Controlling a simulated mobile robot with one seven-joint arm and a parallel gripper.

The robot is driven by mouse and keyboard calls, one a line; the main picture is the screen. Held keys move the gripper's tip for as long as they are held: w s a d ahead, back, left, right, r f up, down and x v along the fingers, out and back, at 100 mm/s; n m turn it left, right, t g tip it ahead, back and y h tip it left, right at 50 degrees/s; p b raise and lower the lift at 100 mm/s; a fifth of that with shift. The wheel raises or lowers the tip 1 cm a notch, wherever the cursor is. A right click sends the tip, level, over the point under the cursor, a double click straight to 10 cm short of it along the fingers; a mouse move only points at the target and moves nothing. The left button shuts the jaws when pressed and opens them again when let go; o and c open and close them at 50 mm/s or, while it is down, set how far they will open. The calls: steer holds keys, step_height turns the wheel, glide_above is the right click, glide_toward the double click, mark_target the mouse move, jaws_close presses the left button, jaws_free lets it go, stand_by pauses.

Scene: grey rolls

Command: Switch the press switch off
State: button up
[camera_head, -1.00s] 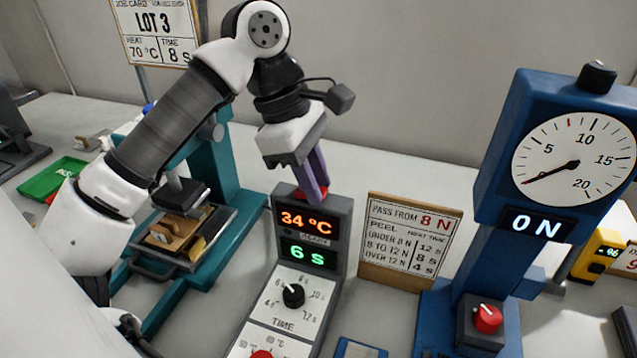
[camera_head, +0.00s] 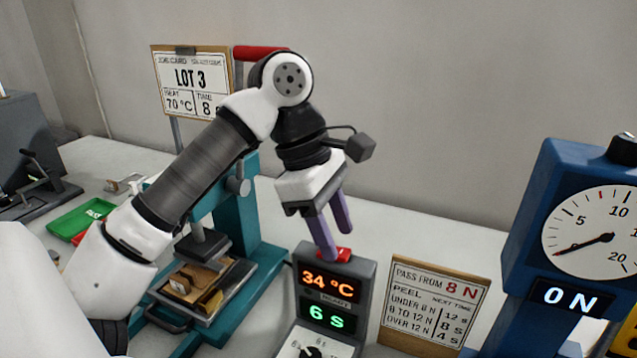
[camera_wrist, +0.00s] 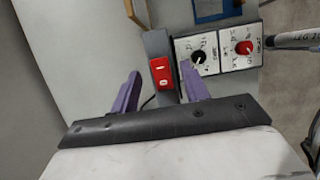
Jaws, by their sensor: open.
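The press switch is a red rocker (camera_head: 336,254) on top of the grey control box (camera_head: 364,285). In the wrist view the red rocker (camera_wrist: 161,73) shows white marks on its face. The box displays are lit, with 34 °C in orange and 6 s in green. My gripper (camera_head: 337,243) is open and empty, its purple fingers pointing down at the top of the box. In the head view one fingertip overlaps the switch; I cannot tell whether it touches. In the wrist view the switch lies between the two fingers of my gripper (camera_wrist: 160,72).
A teal press (camera_head: 262,262) stands left of the box, with a tan piece on its bed. A sign (camera_head: 435,300) stands close on the right. A blue gauge stand (camera_head: 520,255) reads 0 N farther right. A green tray (camera_head: 82,217) lies at the far left.

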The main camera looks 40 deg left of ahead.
steer(key=p+v, duration=0.1)
steer(key=v, duration=1.1)
steer(key=shift+p, duration=0.3)
steer(key=shift+f, duration=0.1)
